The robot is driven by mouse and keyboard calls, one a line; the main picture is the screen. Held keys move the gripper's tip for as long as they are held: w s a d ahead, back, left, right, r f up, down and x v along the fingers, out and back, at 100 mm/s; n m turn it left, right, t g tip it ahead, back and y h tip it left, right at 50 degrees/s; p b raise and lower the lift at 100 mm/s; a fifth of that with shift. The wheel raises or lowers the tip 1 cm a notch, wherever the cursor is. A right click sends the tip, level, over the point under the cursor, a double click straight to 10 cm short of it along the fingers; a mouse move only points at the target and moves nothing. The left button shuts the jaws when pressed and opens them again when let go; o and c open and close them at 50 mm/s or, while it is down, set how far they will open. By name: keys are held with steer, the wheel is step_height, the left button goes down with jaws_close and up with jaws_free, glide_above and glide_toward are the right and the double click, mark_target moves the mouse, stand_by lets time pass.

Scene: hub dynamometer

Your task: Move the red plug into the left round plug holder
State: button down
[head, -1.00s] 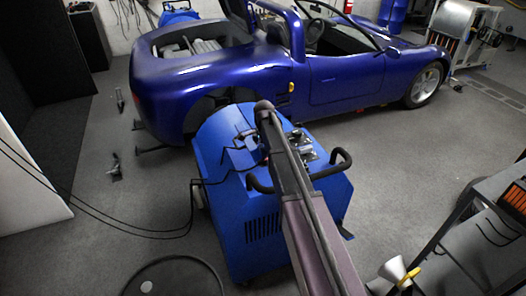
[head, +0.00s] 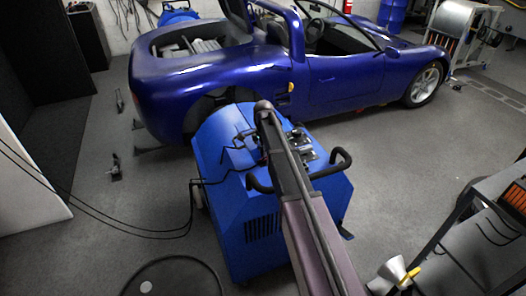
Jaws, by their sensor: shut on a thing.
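The blue hub dynamometer unit (head: 222,200) stands in the middle of the head view. My arm reaches over its top from the bottom right and covers the centre of that top. My gripper cannot be made out; the arm hides the area where it ends. No red plug can be made out. Dark fittings (head: 241,142) sit on the unit's top just left of the arm, and metallic fittings (head: 304,147) sit just right of it. I cannot tell whether any of these is the left round plug holder.
A black handle (head: 340,161) sticks up at the unit's right. A black cable (head: 192,205) runs from the unit to the left across the floor. A blue car (head: 335,85) stands behind. A shelf rack (head: 470,225) is at the right. Grey floor lies open between.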

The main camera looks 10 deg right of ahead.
steer(key=shift+r+p, duration=0.5)
steer(key=shift+r, duration=0.05)
steer(key=shift+r, duration=0.15)
steer(key=shift+r+p, duration=1.35)
steer(key=shift+p, duration=0.1)
steer(key=shift+s, duration=0.1)
steer(key=s+d, duration=0.5)
steer(key=s, duration=0.4)
stand_by(1.6)
steer(key=shift+s, duration=0.1)
stand_by(0.3)
steer(key=shift+f+b, duration=0.45)
steer(key=shift+f+b, duration=1.45)
steer(key=shift+f, duration=0.05)
stand_by(0.5)
